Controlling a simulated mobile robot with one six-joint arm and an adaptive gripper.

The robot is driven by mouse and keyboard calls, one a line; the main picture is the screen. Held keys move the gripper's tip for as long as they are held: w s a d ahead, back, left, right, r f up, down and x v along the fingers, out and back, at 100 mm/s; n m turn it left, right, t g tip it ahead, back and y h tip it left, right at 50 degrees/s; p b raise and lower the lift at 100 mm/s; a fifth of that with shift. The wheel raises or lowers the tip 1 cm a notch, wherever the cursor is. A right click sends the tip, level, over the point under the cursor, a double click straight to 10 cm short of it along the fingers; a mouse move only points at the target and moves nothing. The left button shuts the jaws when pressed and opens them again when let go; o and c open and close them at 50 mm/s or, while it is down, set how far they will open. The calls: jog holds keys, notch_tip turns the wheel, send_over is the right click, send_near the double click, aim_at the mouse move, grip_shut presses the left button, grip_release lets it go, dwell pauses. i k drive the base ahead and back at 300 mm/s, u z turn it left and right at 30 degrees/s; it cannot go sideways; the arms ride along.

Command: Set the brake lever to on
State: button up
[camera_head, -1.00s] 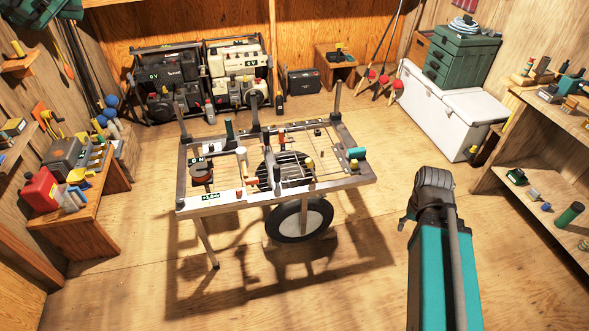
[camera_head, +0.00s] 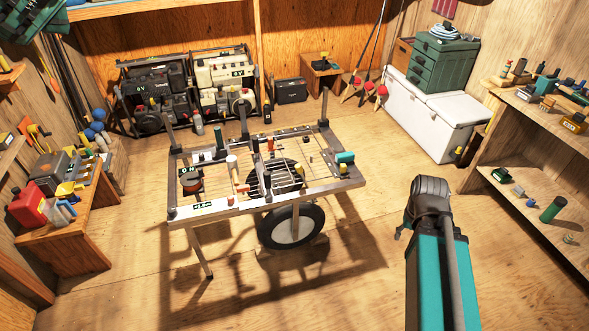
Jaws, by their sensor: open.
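A metal-framed cart (camera_head: 330,184) with a black-tyred wheel (camera_head: 290,226) stands in the middle of the floor. Small fittings sit on its frame and grid. A short red-handled piece (camera_head: 241,188) is at the front rail, and another red piece (camera_head: 271,146) stands farther back. I cannot tell which fitting is the brake lever, or its setting. A small green-lettered display (camera_head: 187,170) is at the cart's left, above a dark round knob or reel (camera_head: 190,186). My teal arm rises at the lower right, apart from the cart. My gripper cannot be made out.
A second display (camera_head: 203,206) is on the front rail. A wooden bench (camera_head: 85,240) with a red can (camera_head: 33,205) stands left. Shelves (camera_head: 530,215) stand right. A white chest (camera_head: 430,120) is at the back right. Floor before the cart is clear.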

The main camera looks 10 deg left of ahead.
aim_at(298, 167)
jog(key=z, duration=0.05)
jog(key=i, duration=0.95)
